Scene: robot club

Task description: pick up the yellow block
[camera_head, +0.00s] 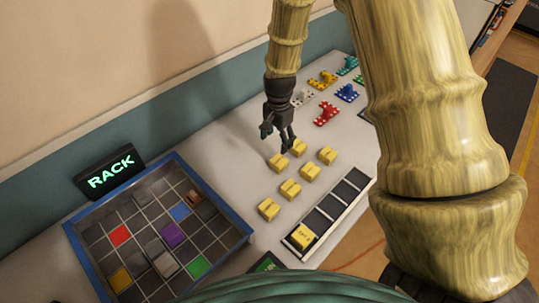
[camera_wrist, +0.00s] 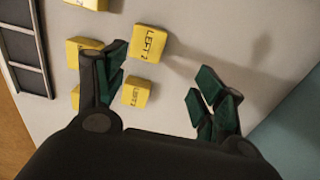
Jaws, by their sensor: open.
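Several yellow blocks (camera_head: 290,188) lie in two loose rows on the light table. In the wrist view a yellow block marked "LEFT 2" (camera_wrist: 150,42) lies ahead of my gripper, nearer the left finger. Another yellow block (camera_wrist: 136,91) lies beside the left finger, and that finger partly hides others. My gripper (camera_head: 280,138) points down at the far end of the rows, its fingers apart with nothing between them. In the wrist view my gripper (camera_wrist: 163,68) is also open and empty. Which yellow block is meant cannot be told.
A black slotted strip (camera_head: 328,211) right of the blocks holds one yellow block (camera_head: 303,236) in its near slot. A blue-rimmed grid tray (camera_head: 231,216) with coloured tiles and a "RACK" sign (camera_head: 109,170) stand left. Coloured brick pieces (camera_head: 326,114) lie beyond.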

